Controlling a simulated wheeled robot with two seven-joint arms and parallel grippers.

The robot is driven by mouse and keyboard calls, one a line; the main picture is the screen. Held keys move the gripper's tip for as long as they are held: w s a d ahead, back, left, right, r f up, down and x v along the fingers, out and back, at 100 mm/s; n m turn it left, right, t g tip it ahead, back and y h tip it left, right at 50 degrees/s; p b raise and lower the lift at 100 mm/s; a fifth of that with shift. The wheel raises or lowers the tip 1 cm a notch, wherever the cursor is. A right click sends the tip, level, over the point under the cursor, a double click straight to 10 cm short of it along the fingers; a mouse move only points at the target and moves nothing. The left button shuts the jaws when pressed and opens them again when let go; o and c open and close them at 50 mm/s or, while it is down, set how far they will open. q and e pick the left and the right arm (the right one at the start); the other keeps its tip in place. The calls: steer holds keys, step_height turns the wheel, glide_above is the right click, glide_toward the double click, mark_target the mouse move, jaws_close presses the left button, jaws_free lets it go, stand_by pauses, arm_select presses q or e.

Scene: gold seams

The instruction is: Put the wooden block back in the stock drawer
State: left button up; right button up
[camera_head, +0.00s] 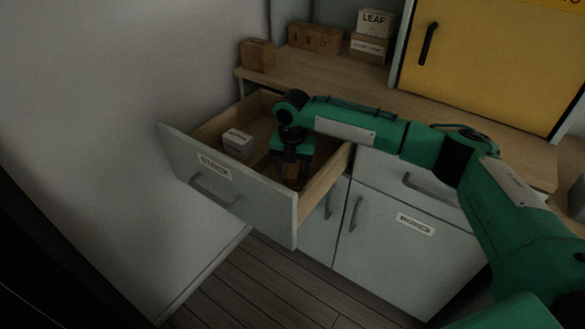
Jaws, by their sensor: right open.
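The stock drawer (213,193), with a light grey front labelled STOCK, stands pulled open at the left of the cabinet. My right gripper (291,175) points down inside its right part, jaws open. A small brown block (291,170) shows between and just below the fingers; it looks like the wooden block, low in the drawer. The fingers partly hide it, and I cannot tell whether it touches the drawer floor. My left gripper is not in view.
A small white labelled box (238,144) sits in the drawer's left part. On the wooden counter (400,98) stand a brown block (258,55), a brown numbered box (315,38) and a LEAF box (375,23). A yellow cabinet door (480,60) is shut behind. The drawer's right wall (325,185) is close beside my gripper.

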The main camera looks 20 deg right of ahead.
mark_target(293, 168)
steer(key=shift+r, duration=0.45)
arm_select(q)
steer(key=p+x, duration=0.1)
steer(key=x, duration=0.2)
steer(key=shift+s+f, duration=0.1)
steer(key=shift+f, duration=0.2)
arm_select(e)
step_height(293, 168, up, 11)
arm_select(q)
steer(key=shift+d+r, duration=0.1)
